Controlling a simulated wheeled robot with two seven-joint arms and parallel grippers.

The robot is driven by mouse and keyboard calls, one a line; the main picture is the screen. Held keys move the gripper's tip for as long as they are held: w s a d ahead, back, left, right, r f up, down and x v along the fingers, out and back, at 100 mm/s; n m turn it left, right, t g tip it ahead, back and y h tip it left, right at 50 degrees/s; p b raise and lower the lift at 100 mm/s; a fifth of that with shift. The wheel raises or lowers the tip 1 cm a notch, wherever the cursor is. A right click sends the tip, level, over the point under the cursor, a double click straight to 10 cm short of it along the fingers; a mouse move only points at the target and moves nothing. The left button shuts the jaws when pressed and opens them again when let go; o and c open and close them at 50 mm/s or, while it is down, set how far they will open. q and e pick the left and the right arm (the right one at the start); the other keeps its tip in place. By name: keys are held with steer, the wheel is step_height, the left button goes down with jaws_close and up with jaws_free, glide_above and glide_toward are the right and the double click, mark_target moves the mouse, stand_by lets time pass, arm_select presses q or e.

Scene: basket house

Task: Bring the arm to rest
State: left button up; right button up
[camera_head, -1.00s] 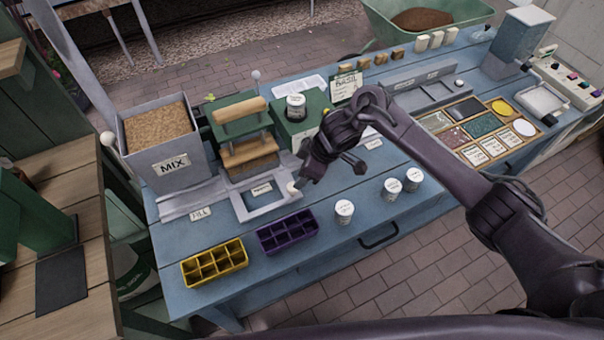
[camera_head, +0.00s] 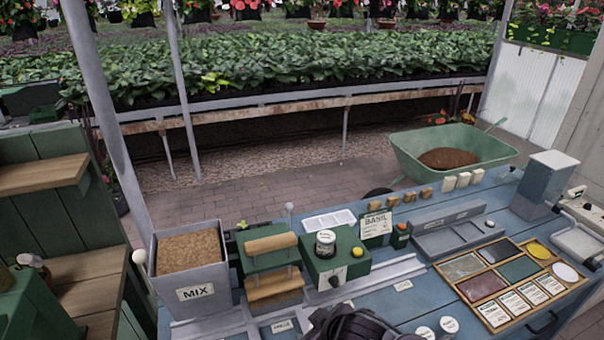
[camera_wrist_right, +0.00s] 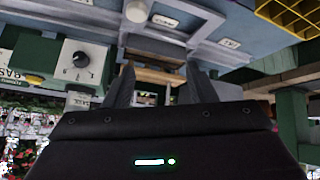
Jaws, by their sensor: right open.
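My right arm (camera_head: 352,326) shows only as a dark piece at the bottom edge of the head view, in front of the blue bench; its fingertips cannot be made out there. In the right wrist view my right gripper (camera_wrist_right: 158,88) has its two fingers apart with nothing between them. That view is upside down, with the bench at the top and the wooden-handled press (camera_wrist_right: 155,72) beyond the fingers. My left gripper is in neither view.
The blue bench (camera_head: 215,330) carries a MIX bin (camera_head: 196,290), a green press (camera_head: 268,262), a green dial box (camera_head: 335,270) and a wooden sample tray (camera_head: 480,312). Behind stands a green wheelbarrow (camera_head: 400,150). Brick floor (camera_head: 250,195) lies open behind the bench.

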steer(key=s+d+r+m+g+h, duration=0.1)
steer(key=s+d+m+g+h, duration=0.45)
steer(key=s+d, duration=1.1)
step_height(320, 180, down, 31)
steer(key=m+t+y+b, duration=0.1)
steer(key=y+b, duration=0.1)
steer(key=b, duration=0.1)
arm_select(q)
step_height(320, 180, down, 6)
steer(key=b, duration=0.3)
arm_select(e)
steer(key=s+d+f, duration=0.2)
steer(key=s+f, duration=0.8)
steer(key=f, duration=0.1)
steer(key=s+d+f+g, duration=0.1)
steer(key=s+f, duration=0.9)
steer(key=f, duration=0.1)
steer(key=shift+s+d+f+h, duration=0.25)
steer(key=shift+d+f+h, duration=0.1)
steer(key=shift+d+f, duration=0.05)
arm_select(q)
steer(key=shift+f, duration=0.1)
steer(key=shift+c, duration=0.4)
